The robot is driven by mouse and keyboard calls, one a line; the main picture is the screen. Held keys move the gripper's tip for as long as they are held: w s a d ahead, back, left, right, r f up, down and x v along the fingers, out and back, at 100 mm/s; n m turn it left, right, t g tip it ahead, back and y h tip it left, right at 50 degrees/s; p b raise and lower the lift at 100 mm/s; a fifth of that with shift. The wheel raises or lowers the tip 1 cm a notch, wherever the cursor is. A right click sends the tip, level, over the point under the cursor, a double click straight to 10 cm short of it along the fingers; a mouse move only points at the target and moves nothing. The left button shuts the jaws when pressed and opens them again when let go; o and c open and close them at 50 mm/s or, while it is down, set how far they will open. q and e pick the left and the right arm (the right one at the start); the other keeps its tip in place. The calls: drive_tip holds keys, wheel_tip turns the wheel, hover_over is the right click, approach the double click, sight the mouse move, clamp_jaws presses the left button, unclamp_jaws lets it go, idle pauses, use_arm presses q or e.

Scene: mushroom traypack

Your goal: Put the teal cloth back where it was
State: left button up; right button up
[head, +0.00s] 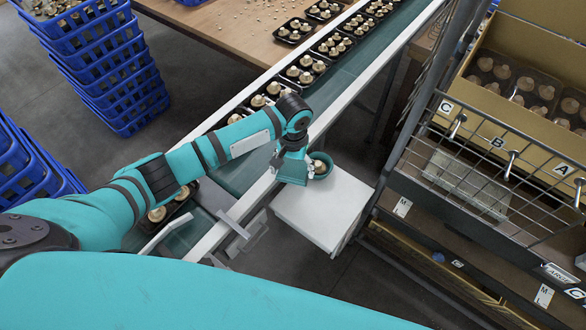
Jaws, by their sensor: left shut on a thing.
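My right gripper is not in view.
A conveyor (347,78) carries black trays of mushrooms (305,69). A wire rack (470,186) with lettered bins stands at the right. Blue crates (125,85) are stacked at the left. A wooden table (215,22) is behind. The stand's front top is clear.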

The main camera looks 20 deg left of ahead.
sight(293, 169)
use_arm(q)
drive_tip(key=shift+f, duration=0.95)
drive_tip(key=shift+f, duration=0.25)
drive_tip(key=shift+f, duration=0.35)
drive_tip(key=o, duration=1.1)
drive_tip(key=shift+c, duration=0.2)
wheel_tip(293, 169, up, 13)
drive_tip(key=shift+r+b, duration=0.15)
drive_tip(key=shift+b, duration=0.3)
